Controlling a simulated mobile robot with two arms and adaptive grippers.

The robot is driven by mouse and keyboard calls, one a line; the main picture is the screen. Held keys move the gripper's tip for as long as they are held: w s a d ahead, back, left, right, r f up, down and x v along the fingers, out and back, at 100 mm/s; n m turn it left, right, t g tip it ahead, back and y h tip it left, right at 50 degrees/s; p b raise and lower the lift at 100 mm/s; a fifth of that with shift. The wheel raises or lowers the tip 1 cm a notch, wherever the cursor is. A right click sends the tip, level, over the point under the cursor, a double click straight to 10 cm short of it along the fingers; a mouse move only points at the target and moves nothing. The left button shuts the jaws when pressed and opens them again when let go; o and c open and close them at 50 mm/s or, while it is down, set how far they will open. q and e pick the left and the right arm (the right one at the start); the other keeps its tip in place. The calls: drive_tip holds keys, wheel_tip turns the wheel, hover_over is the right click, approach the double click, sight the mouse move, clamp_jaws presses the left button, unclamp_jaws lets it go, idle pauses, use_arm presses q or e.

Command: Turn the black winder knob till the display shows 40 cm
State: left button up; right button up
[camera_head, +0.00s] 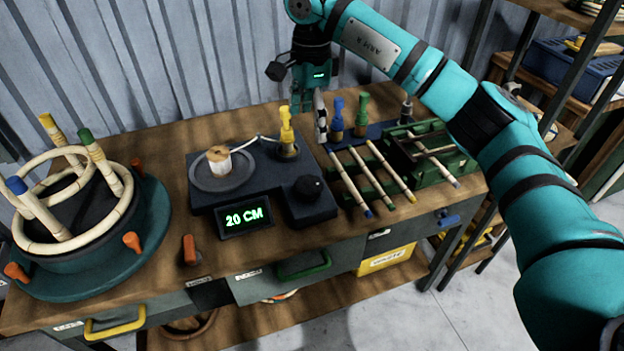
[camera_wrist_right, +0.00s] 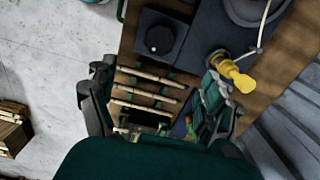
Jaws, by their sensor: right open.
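The black winder knob (camera_head: 309,187) sits on a raised block at the front right of the dark winder box (camera_head: 236,180). It also shows in the right wrist view (camera_wrist_right: 159,39), near the top. The display (camera_head: 244,217) on the box's front reads 20 CM in green. My right gripper (camera_head: 309,113) hangs behind and above the knob, clear of it, next to a yellow-handled piece (camera_head: 286,130). In the right wrist view its fingers (camera_wrist_right: 155,98) are spread, with nothing between them held. My left gripper is not in view.
A round teal jig (camera_head: 75,270) with rattan hoops stands at left. An orange peg (camera_head: 189,249) stands near the front edge.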

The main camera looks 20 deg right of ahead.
sight(312, 183)
drive_tip(key=f+p, duration=0.2)
drive_tip(key=f, duration=1.5)
drive_tip(key=shift+d+f, duration=0.1)
drive_tip(key=shift+d, duration=0.1)
drive_tip(key=shift+c, duration=0.3)
drive_tip(key=c, duration=1.1)
drive_tip(key=shift+m, duration=0.4)
